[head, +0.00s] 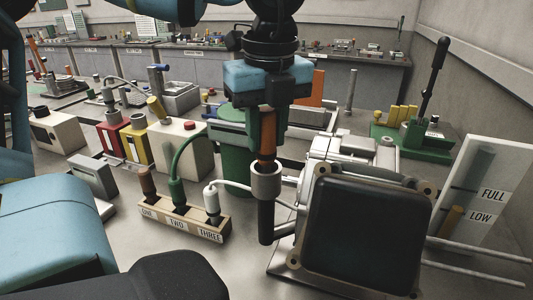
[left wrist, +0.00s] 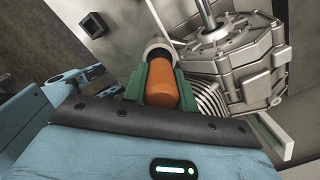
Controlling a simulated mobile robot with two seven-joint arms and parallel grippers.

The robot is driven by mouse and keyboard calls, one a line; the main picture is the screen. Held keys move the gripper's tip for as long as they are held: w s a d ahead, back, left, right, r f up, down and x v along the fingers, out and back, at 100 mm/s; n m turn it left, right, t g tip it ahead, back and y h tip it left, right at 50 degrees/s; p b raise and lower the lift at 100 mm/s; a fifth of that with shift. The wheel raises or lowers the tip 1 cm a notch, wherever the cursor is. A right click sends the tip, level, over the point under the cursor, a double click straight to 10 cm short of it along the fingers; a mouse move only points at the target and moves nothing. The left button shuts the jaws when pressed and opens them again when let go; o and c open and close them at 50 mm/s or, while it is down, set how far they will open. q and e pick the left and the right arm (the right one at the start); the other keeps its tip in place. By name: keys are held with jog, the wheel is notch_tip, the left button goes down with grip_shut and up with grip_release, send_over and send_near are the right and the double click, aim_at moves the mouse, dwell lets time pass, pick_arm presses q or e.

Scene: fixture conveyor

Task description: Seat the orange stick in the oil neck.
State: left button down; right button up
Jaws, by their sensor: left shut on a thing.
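My left gripper (head: 266,130) points down in the head view, its green fingers shut on the orange stick (head: 267,148). The stick is upright, directly above the grey oil neck (head: 266,182), a ring-shaped collar on a dark tube beside the motor-like housing. The stick's lower end meets the neck's mouth; I cannot tell how deep it is inside. In the left wrist view the stick (left wrist: 161,82) lies between the fingers, with the pale rim of the neck (left wrist: 158,48) at its far end. My right gripper is not in view.
The grey housing (head: 322,158) with a dark square face stands right of the neck. A block marked ONE, TWO, THREE (head: 190,222) with plugs and cables is close on the left. A FULL/LOW board (head: 486,180) and a green lever fixture (head: 425,140) stand to the right.

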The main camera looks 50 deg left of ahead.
aim_at(268, 110)
pick_arm(q)
jog(key=shift+f, duration=0.15)
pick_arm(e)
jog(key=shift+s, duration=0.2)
pick_arm(q)
jog(key=c, duration=1.1)
grip_release()
jog(key=shift+o, duration=0.3)
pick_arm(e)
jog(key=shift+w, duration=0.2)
pick_arm(q)
notch_tip(268, 110, up, 3)
jog(key=shift+d+r, duration=0.1)
jog(key=r, duration=0.3)
jog(key=shift+d+r, duration=0.2)
jog(key=shift+r, duration=0.1)
jog(key=shift+s+r, duration=0.1)
jog(key=shift+r, duration=0.45)
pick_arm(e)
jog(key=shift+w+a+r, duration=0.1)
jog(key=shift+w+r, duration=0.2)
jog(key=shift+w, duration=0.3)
